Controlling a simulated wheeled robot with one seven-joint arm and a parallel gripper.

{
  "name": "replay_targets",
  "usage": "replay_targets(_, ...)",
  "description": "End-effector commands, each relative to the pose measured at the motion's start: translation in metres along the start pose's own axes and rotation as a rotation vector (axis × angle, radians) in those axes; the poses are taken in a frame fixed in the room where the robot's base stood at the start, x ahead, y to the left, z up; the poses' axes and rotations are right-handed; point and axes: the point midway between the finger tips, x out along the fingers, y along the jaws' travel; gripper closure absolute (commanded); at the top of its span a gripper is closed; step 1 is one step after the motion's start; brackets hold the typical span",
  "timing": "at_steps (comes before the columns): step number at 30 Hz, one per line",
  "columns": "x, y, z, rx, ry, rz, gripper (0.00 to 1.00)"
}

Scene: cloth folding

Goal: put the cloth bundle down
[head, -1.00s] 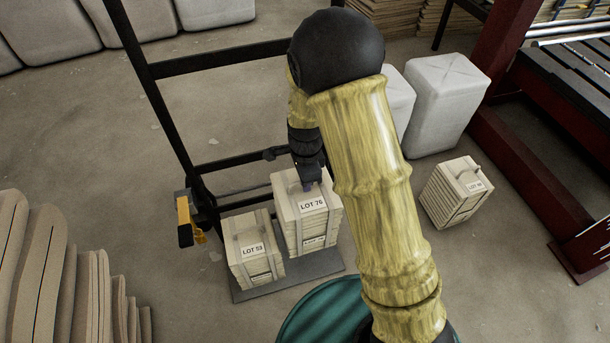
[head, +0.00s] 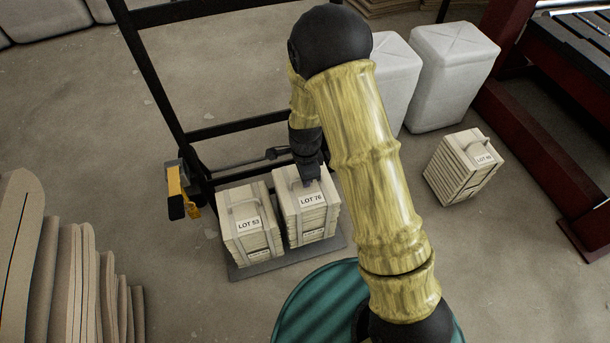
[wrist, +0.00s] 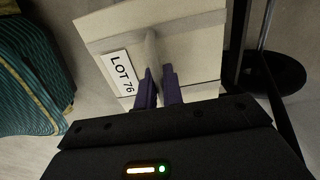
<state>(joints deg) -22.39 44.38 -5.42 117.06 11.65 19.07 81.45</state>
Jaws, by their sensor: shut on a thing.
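The cloth bundle marked LOT 76 (head: 313,222) is a cream, strapped block with a handle on top. It is upright over the flat grey plate of a black-framed hand truck, close beside the bundle marked LOT 53 (head: 248,232). My gripper (head: 311,181) is above LOT 76. In the wrist view my purple fingers (wrist: 158,88) are shut on the handle of LOT 76 (wrist: 180,35). Whether its underside touches the plate (head: 262,268) is hard to tell.
A third bundle, LOT 46 (head: 462,165), stands on the floor at right. White wrapped blocks (head: 450,75) are behind it. The hand truck's black frame (head: 165,90) rises behind the plate. Folded brown sheets (head: 75,275) stand at left. Floor between is bare.

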Motion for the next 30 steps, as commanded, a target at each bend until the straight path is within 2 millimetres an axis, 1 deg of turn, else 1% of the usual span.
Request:
replay_targets(2,-0.002,-0.001,0.0,0.0,0.0,-0.004,1.0)
replay_targets(5,0.001,-0.001,0.0,-0.001,0.0,-0.003,1.0)
replay_targets(8,0.011,0.0,0.0,-0.002,0.0,-0.001,1.0)
replay_targets(12,0.03,-0.001,0.0,-0.003,0.0,-0.002,1.0)
replay_targets(15,0.039,-0.001,0.0,-0.002,0.0,-0.002,1.0)
replay_targets(29,0.043,-0.001,0.0,0.0,0.0,-0.002,1.0)
replay_targets(30,0.043,0.0,0.0,-0.001,0.0,0.0,0.83)
